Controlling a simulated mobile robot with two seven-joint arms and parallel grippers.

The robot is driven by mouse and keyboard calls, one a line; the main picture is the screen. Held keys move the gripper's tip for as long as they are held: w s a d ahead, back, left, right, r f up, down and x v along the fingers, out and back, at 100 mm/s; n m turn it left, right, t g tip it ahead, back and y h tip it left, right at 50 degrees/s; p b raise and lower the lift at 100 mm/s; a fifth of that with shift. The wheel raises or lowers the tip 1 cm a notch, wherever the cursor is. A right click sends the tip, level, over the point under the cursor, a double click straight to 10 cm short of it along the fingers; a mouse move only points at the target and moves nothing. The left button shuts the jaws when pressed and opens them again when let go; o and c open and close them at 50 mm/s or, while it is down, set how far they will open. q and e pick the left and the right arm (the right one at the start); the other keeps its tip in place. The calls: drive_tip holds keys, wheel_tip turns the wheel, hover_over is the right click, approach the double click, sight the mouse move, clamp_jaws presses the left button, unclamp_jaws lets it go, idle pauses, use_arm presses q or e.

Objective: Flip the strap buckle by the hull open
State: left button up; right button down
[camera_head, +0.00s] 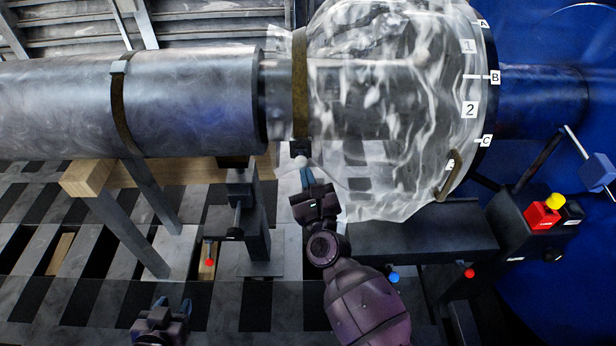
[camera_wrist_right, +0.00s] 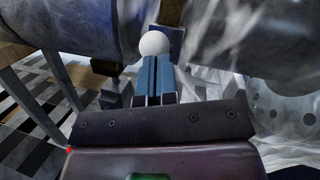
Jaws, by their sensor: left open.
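A brown strap (camera_head: 301,90) runs around the neck beside the wrapped round body. At its lower end is a dark buckle (camera_head: 300,148) with a white ball knob (camera_head: 302,161). The buckle (camera_wrist_right: 172,42) and knob (camera_wrist_right: 154,43) also show in the right wrist view. My right gripper (camera_head: 307,178) is just below the knob. Its blue fingers (camera_wrist_right: 157,75) are close together, with their tips at the knob; whether they touch it is unclear. My left gripper (camera_head: 173,303) is open and empty at the bottom, far from the strap.
A grey cylinder (camera_head: 190,100) with another strap (camera_head: 120,105) lies at the left on a wooden beam (camera_head: 88,178). Clear wrap (camera_head: 375,100) covers the round body. A dark stand (camera_head: 257,215) is left of my right gripper. A red box (camera_head: 541,216) stands at the right.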

use_arm(q)
drive_tip(key=shift+w+r+p, duration=0.2)
drive_tip(key=shift+r+p, duration=0.1)
drive_tip(key=shift+r, duration=0.3)
use_arm(e)
drive_tip(key=shift+w+r, duration=0.15)
drive_tip(key=shift+r, duration=0.6)
use_arm(q)
drive_tip(key=shift+s+f, duration=0.15)
drive_tip(key=shift+s, duration=0.1)
